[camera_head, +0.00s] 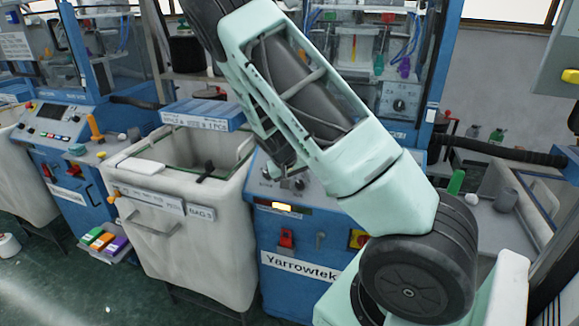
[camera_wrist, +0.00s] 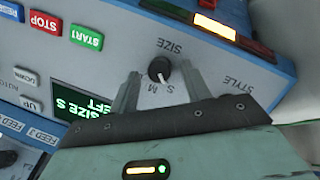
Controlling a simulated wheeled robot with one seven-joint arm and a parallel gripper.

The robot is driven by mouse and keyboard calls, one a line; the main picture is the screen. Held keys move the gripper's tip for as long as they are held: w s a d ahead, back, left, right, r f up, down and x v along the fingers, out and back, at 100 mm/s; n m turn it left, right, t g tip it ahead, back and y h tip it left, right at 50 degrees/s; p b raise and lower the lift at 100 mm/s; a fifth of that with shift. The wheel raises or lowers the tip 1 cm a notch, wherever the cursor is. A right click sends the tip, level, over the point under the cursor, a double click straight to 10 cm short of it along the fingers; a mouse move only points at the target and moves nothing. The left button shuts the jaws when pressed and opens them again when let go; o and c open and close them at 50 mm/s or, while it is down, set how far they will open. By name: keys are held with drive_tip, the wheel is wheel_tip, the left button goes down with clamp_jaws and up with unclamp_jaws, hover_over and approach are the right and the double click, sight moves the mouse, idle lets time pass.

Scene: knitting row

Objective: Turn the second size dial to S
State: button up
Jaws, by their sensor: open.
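In the wrist view, which shows the panel upside down, a round black size dial (camera_wrist: 160,69) with a white pointer sits beside the word SIZE. The pointer aims down and slightly right in the picture, towards the small S and M marks; I cannot tell exactly which one it meets. My gripper (camera_wrist: 161,82) is open, with one finger on each side of the dial and no clear grip on it. A green display (camera_wrist: 88,104) shows SIZE S and LEFT. In the head view, my arm partly covers the blue Yarrowtek machine (camera_head: 305,236) and its panel.
In the wrist view, STOP (camera_wrist: 46,23) and START (camera_wrist: 87,37) buttons and an amber-lit light strip (camera_wrist: 215,27) are near the dial. A STYLE label lies right of the fingers. In the head view, a white bin (camera_head: 190,245) stands left of the machine.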

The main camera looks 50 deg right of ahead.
drive_tip(key=v, duration=1.6)
drive_tip(key=shift+a+r+b, duration=0.2)
drive_tip(key=shift+r+b, duration=0.05)
drive_tip(key=shift+b, duration=0.15)
drive_tip(key=shift+a, duration=0.1)
